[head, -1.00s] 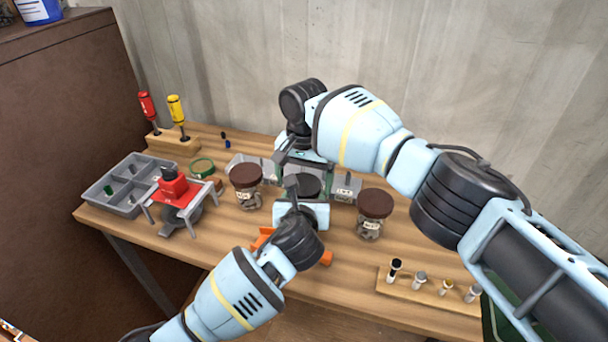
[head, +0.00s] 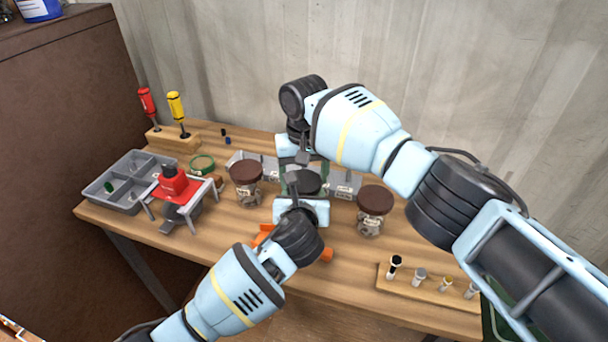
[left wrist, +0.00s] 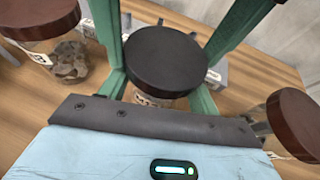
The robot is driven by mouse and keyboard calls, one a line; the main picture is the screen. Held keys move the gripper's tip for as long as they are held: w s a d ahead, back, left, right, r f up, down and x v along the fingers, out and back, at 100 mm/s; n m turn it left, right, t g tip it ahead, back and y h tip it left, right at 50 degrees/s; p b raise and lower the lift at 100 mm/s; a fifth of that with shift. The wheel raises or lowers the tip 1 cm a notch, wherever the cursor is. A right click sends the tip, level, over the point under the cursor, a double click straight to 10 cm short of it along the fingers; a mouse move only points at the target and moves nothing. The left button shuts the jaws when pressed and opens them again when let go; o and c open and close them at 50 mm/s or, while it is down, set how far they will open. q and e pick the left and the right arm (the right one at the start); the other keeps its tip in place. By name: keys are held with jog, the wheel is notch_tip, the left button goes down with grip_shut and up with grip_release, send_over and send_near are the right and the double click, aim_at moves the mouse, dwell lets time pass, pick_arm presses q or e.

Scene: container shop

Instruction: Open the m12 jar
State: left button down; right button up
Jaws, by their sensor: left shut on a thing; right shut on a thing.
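A jar with a black lid (head: 305,184) stands between my two grippers at the middle of the bench. In the left wrist view the black lid (left wrist: 166,59) sits on the jar, with green fingers close along both sides. Which arm these fingers belong to is hard to tell. My left gripper (head: 302,195) is shut on the jar from the near side. My right gripper (head: 303,170) is shut on it from the far side; whether it grips lid or body is unclear. The jar's label (left wrist: 148,99) is partly hidden and unreadable.
Brown-lidded jars stand to the left (head: 246,186) and right (head: 374,211), close by. Grey bins (head: 345,187) lie behind. A red-topped stand (head: 178,188), a divided tray (head: 122,190), screwdrivers (head: 175,108) and a bolt rack (head: 425,293) are farther out.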

jog(key=shift+n, duration=0.5)
jog(key=o, duration=1.1)
jog(key=shift+c, duration=0.2)
jog(key=shift+r, duration=2.25)
jog(key=shift+r+m, duration=0.75)
jog(key=shift+m, duration=0.55)
jog(key=shift+c, duration=0.3)
notch_tip(320, 180, up, 2)
jog(key=m, duration=0.4)
jog(key=shift+f, duration=4)
